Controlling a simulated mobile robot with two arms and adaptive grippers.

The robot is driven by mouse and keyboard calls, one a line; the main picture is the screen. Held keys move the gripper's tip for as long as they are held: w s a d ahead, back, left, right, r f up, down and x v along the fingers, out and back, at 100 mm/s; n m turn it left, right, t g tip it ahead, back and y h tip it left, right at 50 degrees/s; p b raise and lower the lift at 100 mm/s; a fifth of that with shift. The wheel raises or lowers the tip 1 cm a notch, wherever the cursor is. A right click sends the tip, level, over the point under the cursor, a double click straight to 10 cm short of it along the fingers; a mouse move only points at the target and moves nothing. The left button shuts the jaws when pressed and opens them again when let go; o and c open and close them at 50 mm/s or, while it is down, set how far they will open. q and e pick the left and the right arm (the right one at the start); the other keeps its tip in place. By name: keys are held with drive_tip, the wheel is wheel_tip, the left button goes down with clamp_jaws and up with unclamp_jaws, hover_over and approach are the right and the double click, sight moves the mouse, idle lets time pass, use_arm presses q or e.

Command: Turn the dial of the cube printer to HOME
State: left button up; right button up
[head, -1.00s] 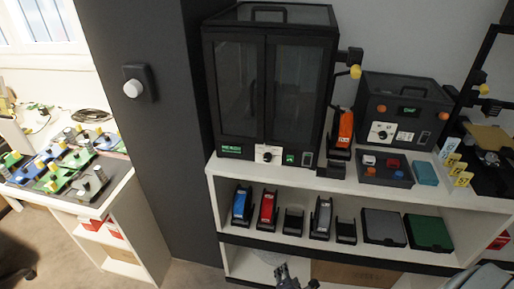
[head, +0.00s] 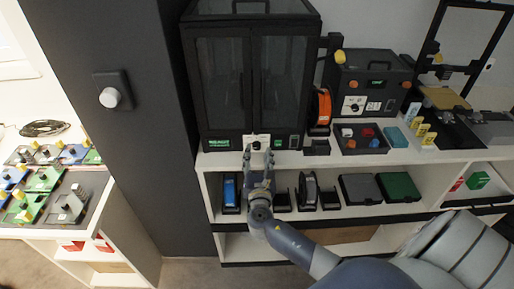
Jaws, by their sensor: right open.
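A large black enclosed printer (head: 222,90) with two glass doors stands on the shelf top. Its front panel has a white plate (head: 257,138) with a small dial (head: 256,145). A smaller black box-shaped machine (head: 375,80) to the right also has a dial on a white plate (head: 354,104). I cannot tell from labels which is the cube printer. My right gripper (head: 259,155) is open and empty, pointing up at the large printer's dial, with a fingertip on either side of it in the picture. Contact and the dial's setting cannot be made out. My left gripper is not in view.
An orange spool (head: 321,108) stands between the machines. A tray of coloured blocks (head: 362,148) sits right of it. Spools and boxes, including a green box (head: 398,187), fill the shelf below. A dark pillar (head: 150,190) with a white knob (head: 111,97) stands left.

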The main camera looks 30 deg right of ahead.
sight(257, 148)
drive_tip(key=shift+x, duration=0.8)
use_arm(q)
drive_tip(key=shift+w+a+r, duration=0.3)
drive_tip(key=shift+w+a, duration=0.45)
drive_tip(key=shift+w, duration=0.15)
use_arm(e)
drive_tip(key=shift+x, duration=0.75)
clamp_jaws()
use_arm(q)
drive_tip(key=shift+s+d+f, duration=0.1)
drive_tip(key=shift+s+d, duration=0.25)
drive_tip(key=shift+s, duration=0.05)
